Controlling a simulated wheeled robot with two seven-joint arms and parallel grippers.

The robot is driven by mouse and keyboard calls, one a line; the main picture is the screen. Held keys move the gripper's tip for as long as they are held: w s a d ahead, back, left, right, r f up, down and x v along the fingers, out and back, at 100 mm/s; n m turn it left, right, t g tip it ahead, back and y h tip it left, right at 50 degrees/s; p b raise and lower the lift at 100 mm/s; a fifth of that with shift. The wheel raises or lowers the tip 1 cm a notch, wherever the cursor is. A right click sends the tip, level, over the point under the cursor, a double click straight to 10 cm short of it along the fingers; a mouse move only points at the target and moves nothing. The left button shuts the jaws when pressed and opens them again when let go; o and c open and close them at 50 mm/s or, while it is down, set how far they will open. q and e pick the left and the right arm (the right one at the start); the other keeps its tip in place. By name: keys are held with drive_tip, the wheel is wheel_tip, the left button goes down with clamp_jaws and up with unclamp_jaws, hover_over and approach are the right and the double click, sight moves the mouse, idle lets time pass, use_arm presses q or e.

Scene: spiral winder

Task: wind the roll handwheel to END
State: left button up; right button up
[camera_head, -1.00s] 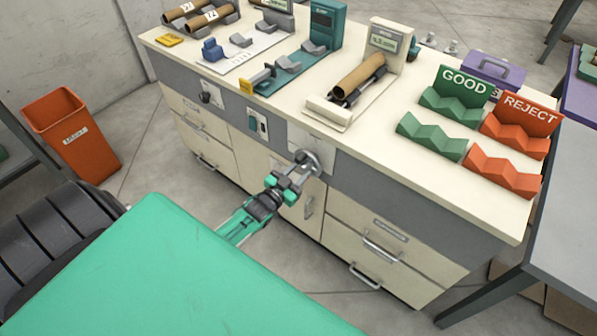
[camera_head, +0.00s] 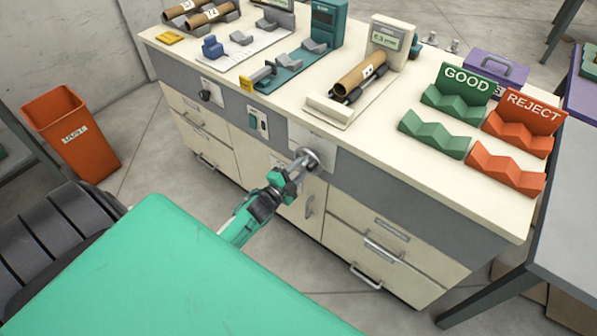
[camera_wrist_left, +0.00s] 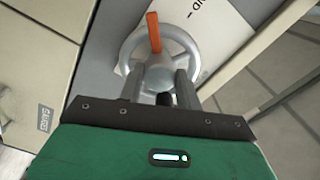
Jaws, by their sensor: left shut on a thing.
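The roll handwheel (camera_head: 306,160) is a grey metal wheel on a pale plate on the bench's front panel. In the left wrist view the handwheel (camera_wrist_left: 186,42) shows its ring, with an orange bar (camera_wrist_left: 154,33) running from the hub toward the rim. A plate (camera_wrist_left: 215,30) behind it carries partly hidden lettering ending in "ND". My left gripper (camera_head: 290,176) is at the wheel, shut on it; the fingers (camera_wrist_left: 160,90) reach the hub area. My right gripper is not in view.
A small readout (camera_head: 386,40) stands behind the tube. Green GOOD (camera_head: 435,133) and orange REJECT (camera_head: 507,168) racks sit at the bench's right. Drawers and door handles (camera_head: 310,206) project below the wheel. An orange bin (camera_head: 75,130) stands on the floor at left.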

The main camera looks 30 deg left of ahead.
use_arm(q)
drive_tip(key=m+b, duration=0.2)
drive_tip(key=m, duration=0.3)
drive_tip(key=shift+f, duration=0.15)
drive_tip(key=shift+m+b, duration=0.65)
drive_tip(key=shift+m, duration=0.85)
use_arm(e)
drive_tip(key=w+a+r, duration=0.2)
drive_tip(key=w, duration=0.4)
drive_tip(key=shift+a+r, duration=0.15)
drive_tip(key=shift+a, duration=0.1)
use_arm(q)
drive_tip(key=o, duration=1)
drive_tip(key=shift+r, duration=0.2)
